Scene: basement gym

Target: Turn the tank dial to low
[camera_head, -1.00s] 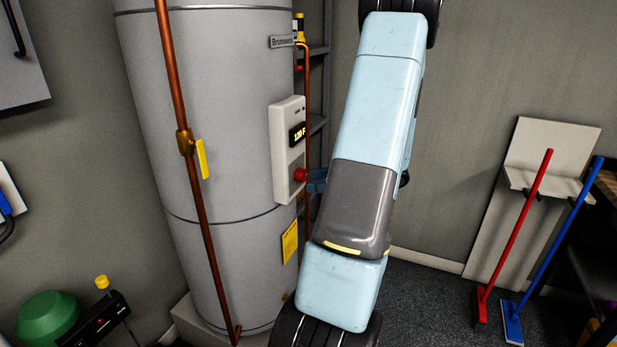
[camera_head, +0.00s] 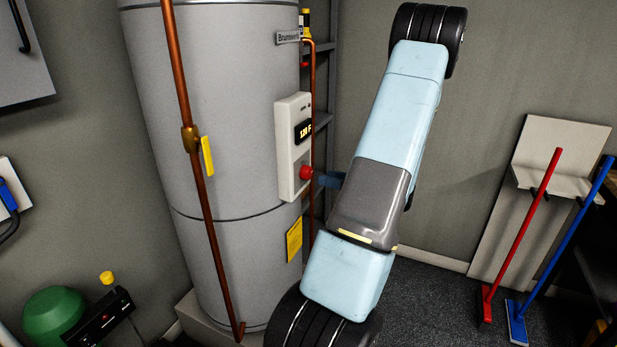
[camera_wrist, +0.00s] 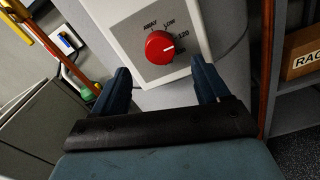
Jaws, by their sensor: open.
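The tank dial is a round red knob (camera_head: 305,173) low on the pale control box (camera_head: 290,125) of the grey tank (camera_head: 235,110). In the wrist view the red knob (camera_wrist: 160,47) sits on the white panel, with marks around it, including "LOW" above it and "120" to its right. A white line on the knob points toward the right-hand marks. My gripper (camera_wrist: 162,85) is open, with one blue finger on each side below the knob, apart from it.
A copper pipe with a yellow-handled valve (camera_head: 207,156) runs up the tank's front. Another copper pipe (camera_head: 314,120) and dark shelving (camera_head: 322,85) stand close right of the box. Red and blue brooms (camera_head: 517,308) lean at the right. The floor between is clear.

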